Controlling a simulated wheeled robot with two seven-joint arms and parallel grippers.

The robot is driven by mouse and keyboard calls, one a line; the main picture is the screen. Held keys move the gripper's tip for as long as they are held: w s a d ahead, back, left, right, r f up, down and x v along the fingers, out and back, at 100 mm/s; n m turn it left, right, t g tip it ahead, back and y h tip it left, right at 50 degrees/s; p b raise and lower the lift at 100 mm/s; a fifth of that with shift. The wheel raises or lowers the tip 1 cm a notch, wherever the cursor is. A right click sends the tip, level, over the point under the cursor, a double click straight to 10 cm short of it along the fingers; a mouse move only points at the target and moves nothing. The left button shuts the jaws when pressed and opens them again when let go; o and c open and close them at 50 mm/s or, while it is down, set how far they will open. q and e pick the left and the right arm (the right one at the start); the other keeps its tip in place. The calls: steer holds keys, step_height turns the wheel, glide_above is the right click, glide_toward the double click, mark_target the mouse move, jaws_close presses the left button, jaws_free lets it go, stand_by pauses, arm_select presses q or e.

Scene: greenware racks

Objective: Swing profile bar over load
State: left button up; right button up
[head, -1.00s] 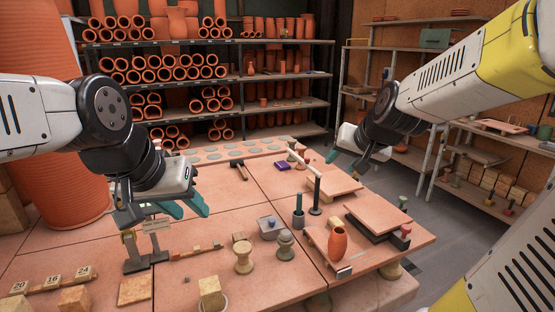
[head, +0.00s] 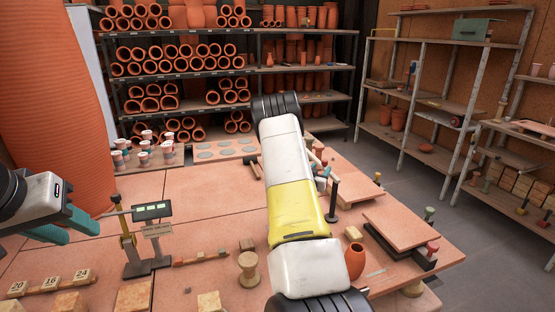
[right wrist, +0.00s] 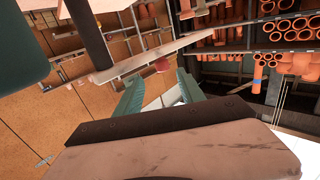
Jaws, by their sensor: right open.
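An orange vase (head: 354,262) stands on a board at the front right of the table, partly behind my right arm. A dark upright post (head: 333,202) on a round foot stands behind it. I cannot tell for sure which part is the profile bar. My right arm crosses the middle of the head view and hides its gripper's surroundings. In the right wrist view my right gripper (right wrist: 160,95) is open, its teal fingers apart, with a small reddish piece seen beyond them.
A pale slab (head: 405,222) lies on dark supports at right. Racks of orange pipes (head: 185,55) stand behind.

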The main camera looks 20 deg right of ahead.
mark_target(324, 164)
steer(key=x, duration=0.8)
steer(key=shift+w+a, duration=0.2)
steer(key=shift+w, duration=0.05)
jaws_close()
stand_by(1.2)
